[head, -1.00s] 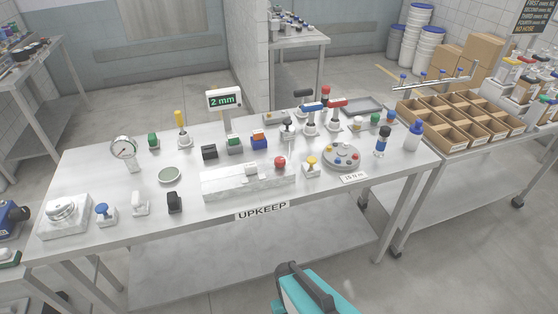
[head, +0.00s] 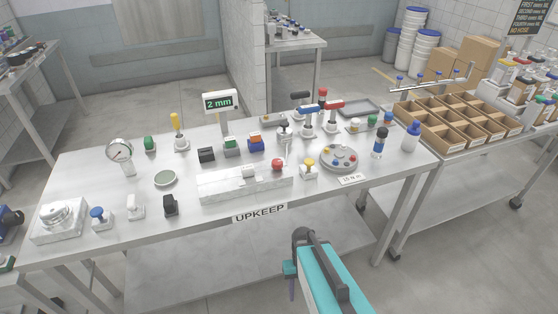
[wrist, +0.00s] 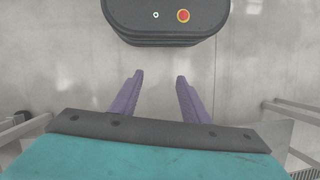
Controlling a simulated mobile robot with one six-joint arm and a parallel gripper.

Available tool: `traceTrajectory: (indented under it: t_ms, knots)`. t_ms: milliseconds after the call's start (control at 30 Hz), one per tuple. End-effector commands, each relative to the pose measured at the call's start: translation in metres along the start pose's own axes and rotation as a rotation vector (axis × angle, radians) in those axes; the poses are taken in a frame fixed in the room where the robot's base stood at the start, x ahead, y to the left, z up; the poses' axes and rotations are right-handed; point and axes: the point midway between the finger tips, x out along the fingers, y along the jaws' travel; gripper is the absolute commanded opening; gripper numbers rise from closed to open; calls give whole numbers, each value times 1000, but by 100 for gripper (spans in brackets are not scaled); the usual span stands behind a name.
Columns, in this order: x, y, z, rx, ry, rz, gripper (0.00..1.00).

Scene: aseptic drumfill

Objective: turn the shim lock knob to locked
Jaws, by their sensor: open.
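The frames do not clearly show which knob on the UPKEEP bench (head: 80,172) is the shim lock knob. A long pale block (head: 215,186) with a small raised slider lies at the bench's front middle. A red ball knob (head: 277,165) stands at its right end, and a yellow-topped knob (head: 309,165) is just right of that. A display (head: 221,103) reading "2 mm" stands behind the block. My gripper, with purple fingers (wrist: 157,88), is open and empty in the wrist view. In the head view it is in front of the bench, below its front edge, touching nothing.
A dial gauge (head: 119,150), a blue knob (head: 98,215), a black switch (head: 171,206) and a round plate with coloured dots (head: 339,156) stand on the bench. Red and blue T-handles are at the back. Divided brown bins (head: 440,130) are to the right. Floor in front is clear.

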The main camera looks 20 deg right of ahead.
Motion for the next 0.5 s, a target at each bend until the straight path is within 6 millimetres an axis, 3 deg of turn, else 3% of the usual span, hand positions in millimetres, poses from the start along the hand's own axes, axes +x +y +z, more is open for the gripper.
traceTrajectory:
  t_ms: [200, 500]
  knots:
    - [-52, 41, -44, 67, 96, -41, 42]
    - [-128, 108, -83, 152, 223, -78, 42]
